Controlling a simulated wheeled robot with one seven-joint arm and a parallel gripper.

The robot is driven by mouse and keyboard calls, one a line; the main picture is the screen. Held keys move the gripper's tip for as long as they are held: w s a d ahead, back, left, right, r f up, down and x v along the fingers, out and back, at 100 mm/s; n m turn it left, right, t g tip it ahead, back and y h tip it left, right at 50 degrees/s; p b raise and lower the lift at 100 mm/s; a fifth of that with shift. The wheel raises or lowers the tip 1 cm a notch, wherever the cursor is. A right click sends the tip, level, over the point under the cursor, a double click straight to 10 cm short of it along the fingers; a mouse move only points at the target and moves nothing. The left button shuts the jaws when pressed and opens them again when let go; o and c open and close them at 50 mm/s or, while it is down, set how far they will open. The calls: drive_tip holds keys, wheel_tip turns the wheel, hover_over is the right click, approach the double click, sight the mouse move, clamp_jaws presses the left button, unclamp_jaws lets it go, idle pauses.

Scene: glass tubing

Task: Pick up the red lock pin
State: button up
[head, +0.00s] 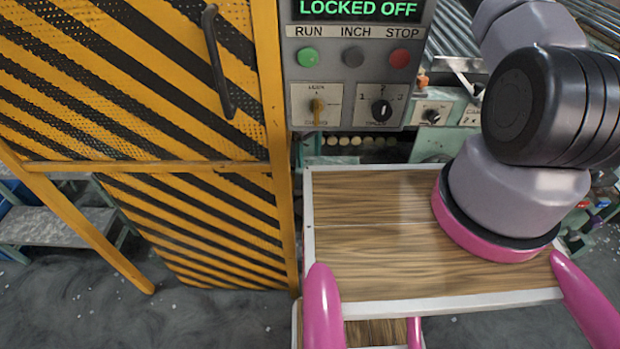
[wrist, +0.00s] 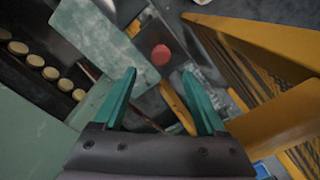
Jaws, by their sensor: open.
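In the wrist view a round red head (wrist: 161,54) shows just beyond my fingertips, beside a grey-green plate. It looks like the red lock pin, seen end-on; no shaft is visible. My gripper (wrist: 159,73) has two teal fingers spread apart with nothing held between them. The red head lies ahead of the gap between the tips and looks apart from both fingers. In the head view my gripper is out of sight, and I cannot make out the lock pin there.
A yellow-black striped guard door (head: 150,130) with a dark handle stands left. A control panel (head: 350,75) reads "LOCKED OFF" and has a red STOP button (head: 400,58). In the wrist view, a yellow bar (wrist: 177,105) lies beyond the fingers, with yellow framing (wrist: 275,120) close on the right.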

drive_tip(key=shift+s+d+f, duration=0.15)
drive_tip(key=shift+f, duration=1.35)
drive_tip(key=shift+s+d+f, duration=0.1)
drive_tip(key=shift+s+f, duration=0.05)
drive_tip(key=shift+f, duration=1.35)
clamp_jaws()
